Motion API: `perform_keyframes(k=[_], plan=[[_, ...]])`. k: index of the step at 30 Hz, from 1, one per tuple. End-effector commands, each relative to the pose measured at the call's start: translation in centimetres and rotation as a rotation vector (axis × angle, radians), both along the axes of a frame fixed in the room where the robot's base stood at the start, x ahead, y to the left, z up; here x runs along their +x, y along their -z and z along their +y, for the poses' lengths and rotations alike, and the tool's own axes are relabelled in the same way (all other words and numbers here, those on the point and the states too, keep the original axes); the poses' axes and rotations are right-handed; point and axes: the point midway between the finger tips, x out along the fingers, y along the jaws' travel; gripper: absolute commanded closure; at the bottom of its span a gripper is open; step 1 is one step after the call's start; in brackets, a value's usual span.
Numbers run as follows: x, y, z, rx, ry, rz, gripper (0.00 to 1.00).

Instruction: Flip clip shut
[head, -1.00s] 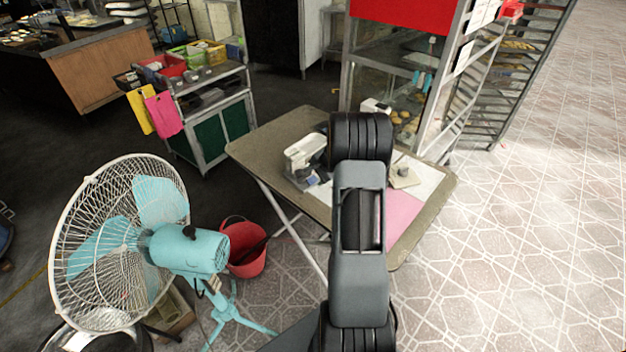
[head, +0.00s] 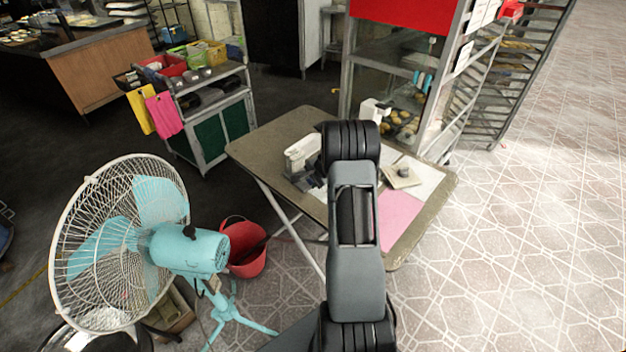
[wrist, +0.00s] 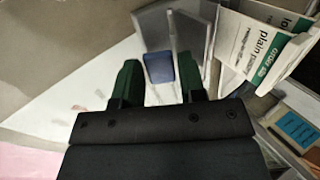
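My gripper (wrist: 158,75) shows in the wrist view as two dark green fingers, spread apart with nothing held between them. A small blue piece (wrist: 159,67), possibly part of the clip, shows between the fingertips. Thin grey plates (wrist: 177,35) stand beside and behind it. I cannot tell whether the fingers touch the blue piece, or how far the clip is open. In the head view my own arm hides the gripper and the blue piece.
A folding table (head: 265,135) carries a white device (head: 300,152), a beige block (head: 402,177) and a pink sheet (head: 397,215). Printed packets (wrist: 262,45) stand close on the right in the wrist view. A fan (head: 120,245) and red bucket (head: 246,250) stand left of the table.

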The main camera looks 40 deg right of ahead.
Motion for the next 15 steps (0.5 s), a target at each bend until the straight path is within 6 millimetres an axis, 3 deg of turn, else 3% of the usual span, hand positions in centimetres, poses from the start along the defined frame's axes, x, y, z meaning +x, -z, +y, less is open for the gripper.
perform_keyframes(k=[8,15], plan=[[-0.09,0.09,0.02,0.001,0.000,0.002,0.90],[0.11,-0.85,0.07,0.001,-0.004,0.039,0.90]])
